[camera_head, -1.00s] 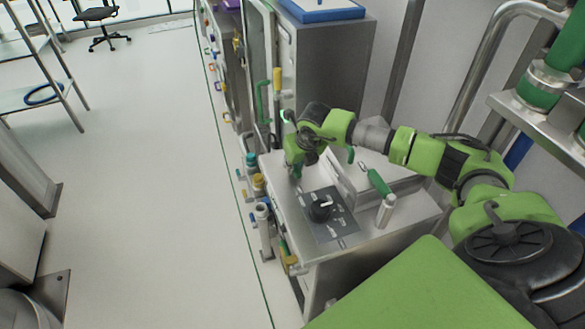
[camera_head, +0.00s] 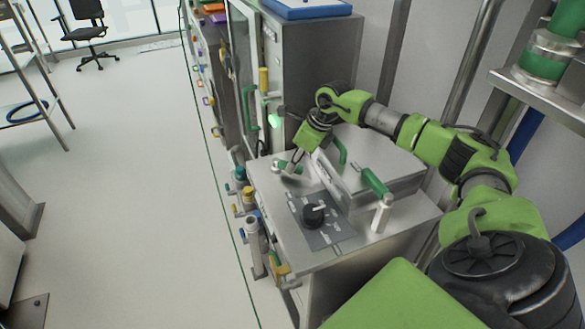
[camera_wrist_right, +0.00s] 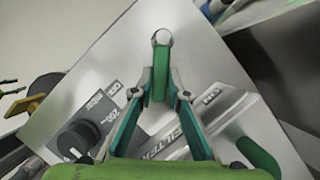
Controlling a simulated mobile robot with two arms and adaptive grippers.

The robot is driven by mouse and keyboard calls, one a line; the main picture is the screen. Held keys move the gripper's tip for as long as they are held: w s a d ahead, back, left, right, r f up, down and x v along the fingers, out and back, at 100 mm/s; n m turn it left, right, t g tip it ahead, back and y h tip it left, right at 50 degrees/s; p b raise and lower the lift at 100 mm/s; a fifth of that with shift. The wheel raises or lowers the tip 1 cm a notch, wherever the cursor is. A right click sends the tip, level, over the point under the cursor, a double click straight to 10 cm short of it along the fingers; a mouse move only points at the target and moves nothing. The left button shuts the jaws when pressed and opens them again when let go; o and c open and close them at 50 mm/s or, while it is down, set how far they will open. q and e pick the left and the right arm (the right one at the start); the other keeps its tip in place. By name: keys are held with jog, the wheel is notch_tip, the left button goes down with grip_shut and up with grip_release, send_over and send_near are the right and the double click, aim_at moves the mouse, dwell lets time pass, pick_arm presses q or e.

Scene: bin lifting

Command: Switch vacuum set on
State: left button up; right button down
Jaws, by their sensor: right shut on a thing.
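The vacuum set's metal cabinet (camera_head: 272,205) has a sloping-lined steel top with a dark control panel and a black knob (camera_head: 314,214). A small lever with a green handle (camera_head: 286,165) lies near the top's far left corner. My right gripper (camera_head: 296,170) reaches down to it from the right, tilted. In the right wrist view the green handle (camera_wrist_right: 160,84) sits between the two fingers of my right gripper (camera_wrist_right: 159,94), which is shut on it. A round metal end (camera_wrist_right: 161,38) shows beyond the handle. The black knob (camera_wrist_right: 76,139) is at the lower left there. My left gripper is not in view.
A raised box (camera_head: 385,165) lies beside my gripper. A taller grey cabinet (camera_head: 325,70) stands behind. The floor at the left (camera_head: 130,190) is open.

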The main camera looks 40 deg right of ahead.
jog(key=shift+d, duration=0.15)
dwell(0.3)
jog(key=c, duration=2)
grip_release()
jog(key=shift+o, duration=0.2)
jog(key=shift+r, duration=0.1)
jog(key=v, duration=1.2)
